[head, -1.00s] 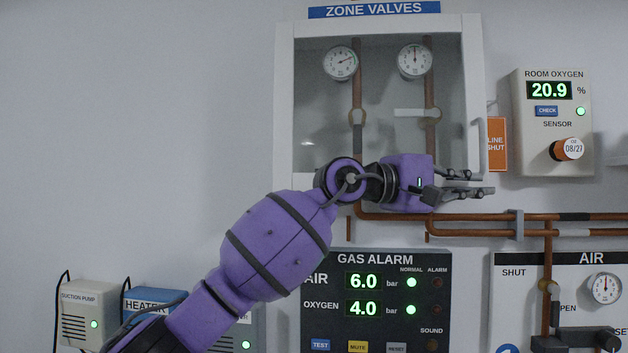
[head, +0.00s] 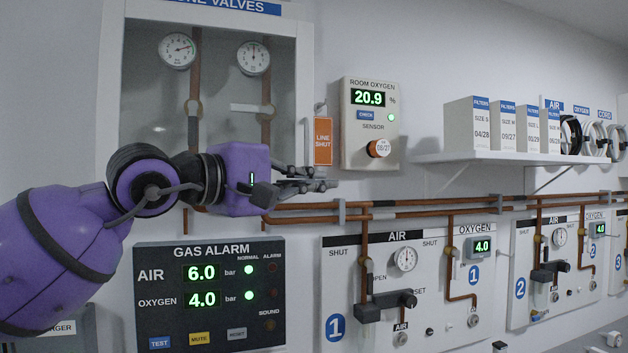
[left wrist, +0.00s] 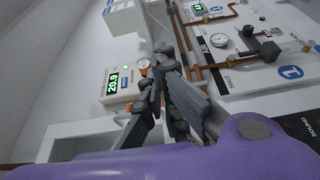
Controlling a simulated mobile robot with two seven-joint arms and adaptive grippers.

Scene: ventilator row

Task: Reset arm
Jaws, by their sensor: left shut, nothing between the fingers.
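My left gripper (head: 306,181) is shut and empty. It points right, in front of the lower right corner of the zone valves box (head: 113,90) and above the gas alarm panel (head: 209,295). Its closed fingers also show in the left wrist view (left wrist: 165,75). My purple left arm comes in from the left and hides part of the box's lower edge. My right gripper is not in either view.
Copper pipes (head: 420,208) run along the wall just right of the fingers. The room oxygen sensor (head: 370,122) and orange tag (head: 323,141) are close by. A shelf (head: 500,157) with filter boxes juts out at right.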

